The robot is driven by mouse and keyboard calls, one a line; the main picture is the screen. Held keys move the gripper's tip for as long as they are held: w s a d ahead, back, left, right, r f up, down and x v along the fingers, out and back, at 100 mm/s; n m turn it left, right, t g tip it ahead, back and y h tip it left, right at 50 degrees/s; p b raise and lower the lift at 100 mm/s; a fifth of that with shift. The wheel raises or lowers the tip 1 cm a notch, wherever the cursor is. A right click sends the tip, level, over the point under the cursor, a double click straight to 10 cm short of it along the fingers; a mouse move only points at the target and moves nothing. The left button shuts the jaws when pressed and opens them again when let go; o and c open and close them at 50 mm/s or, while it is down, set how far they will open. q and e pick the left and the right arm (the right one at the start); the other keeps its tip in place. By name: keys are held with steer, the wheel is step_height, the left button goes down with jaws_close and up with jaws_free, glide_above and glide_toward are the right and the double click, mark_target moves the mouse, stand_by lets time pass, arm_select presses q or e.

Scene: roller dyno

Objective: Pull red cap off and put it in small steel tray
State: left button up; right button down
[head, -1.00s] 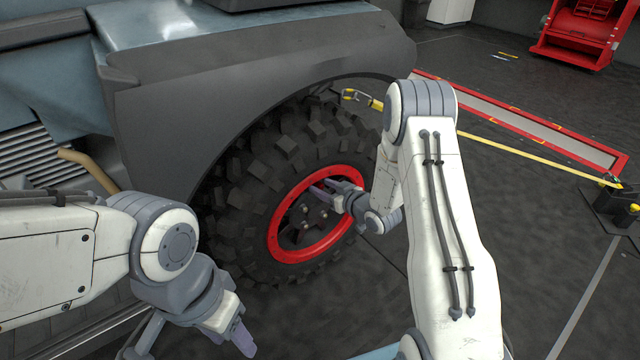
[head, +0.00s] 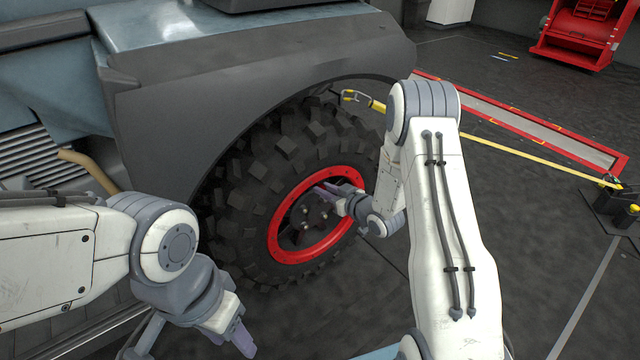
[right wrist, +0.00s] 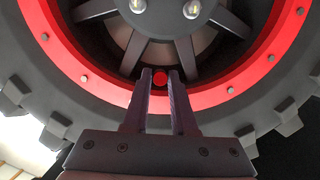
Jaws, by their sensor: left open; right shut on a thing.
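The small round red cap (right wrist: 160,77) shows between the fingertips of my right gripper (right wrist: 160,75) in the right wrist view. That gripper is shut on it, in front of the wheel rim's lower part. I cannot tell whether the cap still touches the wheel. In the head view my right gripper (head: 325,190) is at the red-rimmed wheel (head: 275,238), and the cap cannot be made out there. My left gripper (head: 190,346) is open and empty at the lower left, away from the wheel. The small steel tray is not in view.
The dark fender (head: 250,75) overhangs the tyre (head: 235,190). A yellow strap (head: 530,150) runs from near the wheel to a floor anchor (head: 615,200) at the right. A red-framed floor plate (head: 540,125) lies behind it. The floor to the right is mostly clear.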

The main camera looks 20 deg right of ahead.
steer(key=shift+s+d, duration=0.2)
steer(key=shift+s, duration=0.35)
steer(key=shift+s+d, duration=0.2)
steer(key=shift+s, duration=0.3)
stand_by(0.4)
steer(key=shift+s+d+p, duration=0.15)
steer(key=shift+s+d, duration=0.1)
steer(key=shift+s, duration=0.45)
steer(key=shift+s+d+p, duration=0.1)
steer(key=shift+s+d, duration=0.15)
steer(key=shift+s, duration=0.4)
steer(key=shift+s+d+p, duration=0.15)
steer(key=shift+s+d, duration=0.1)
steer(key=shift+s, duration=0.45)
